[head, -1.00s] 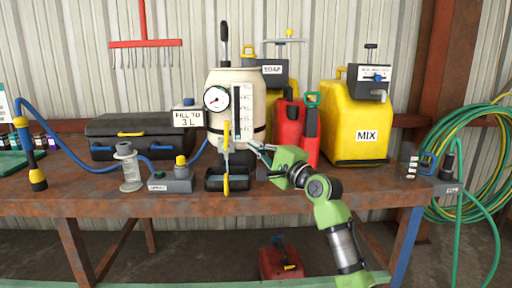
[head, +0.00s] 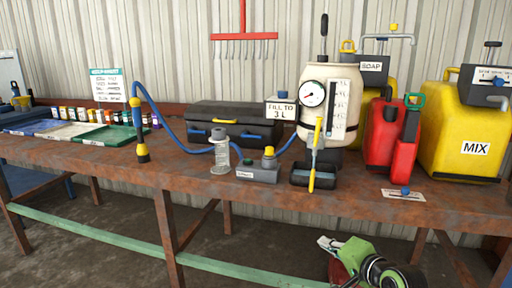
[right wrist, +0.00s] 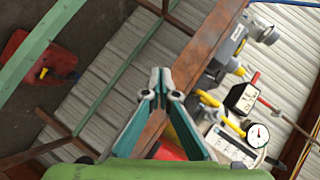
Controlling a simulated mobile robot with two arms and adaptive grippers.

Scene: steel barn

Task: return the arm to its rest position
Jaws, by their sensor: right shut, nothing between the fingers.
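My right gripper (head: 326,243) is on its green arm at the lower right of the head view, below and in front of the bench's front edge. It is shut with nothing in it. In the right wrist view its two fingers (right wrist: 165,88) meet at the tips, in front of the bench's rust-brown edge (right wrist: 210,42). They look apart from everything. My left gripper is in neither view.
The rusty bench (head: 230,192) carries a tank with a gauge (head: 330,90), a tray (head: 312,178), a red can (head: 385,140), a yellow MIX can (head: 465,135) and a black case (head: 235,122). A green rail (head: 130,248) runs below. A red can (right wrist: 38,58) stands on the floor.

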